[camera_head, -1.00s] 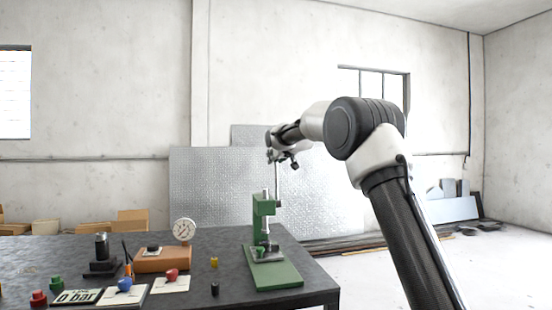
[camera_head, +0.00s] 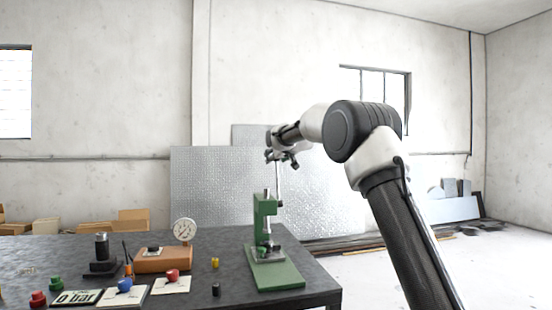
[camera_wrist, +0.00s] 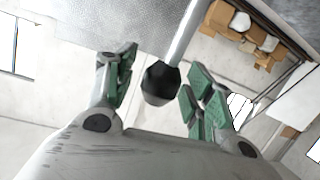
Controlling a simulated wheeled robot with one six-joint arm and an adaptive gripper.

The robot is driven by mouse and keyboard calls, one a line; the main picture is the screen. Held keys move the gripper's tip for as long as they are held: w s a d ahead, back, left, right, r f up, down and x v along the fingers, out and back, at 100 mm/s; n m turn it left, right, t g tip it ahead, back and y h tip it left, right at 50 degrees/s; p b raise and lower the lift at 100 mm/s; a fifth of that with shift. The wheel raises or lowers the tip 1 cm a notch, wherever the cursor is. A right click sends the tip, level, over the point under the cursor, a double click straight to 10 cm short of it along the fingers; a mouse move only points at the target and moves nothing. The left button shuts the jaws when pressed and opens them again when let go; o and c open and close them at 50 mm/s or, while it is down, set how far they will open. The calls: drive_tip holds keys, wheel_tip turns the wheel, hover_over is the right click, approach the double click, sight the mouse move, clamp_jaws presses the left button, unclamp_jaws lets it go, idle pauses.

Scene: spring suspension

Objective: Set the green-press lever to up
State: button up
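The green press (camera_head: 266,232) stands on the dark table near its right edge, on a green base plate. Its lever (camera_head: 278,184) is a thin metal rod pointing up from the press head. My gripper (camera_head: 282,158) is at the top of the lever. In the wrist view, the lever's metal rod (camera_wrist: 183,38) ends in a black knob (camera_wrist: 160,84). The knob lies between the two green-padded fingers of my gripper (camera_wrist: 160,92), which are open with a gap visible on both sides.
On the table (camera_head: 222,247) left of the press are a dial gauge (camera_head: 184,230) on an orange-brown block, colored knobs on white cards and a small black cylinder (camera_head: 216,289). Metal sheets (camera_head: 215,185) lean on the wall behind. The floor right of the table is open.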

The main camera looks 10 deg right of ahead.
drive_tip(key=v, duration=1.2)
drive_tip(key=shift+a+f, duration=0.1)
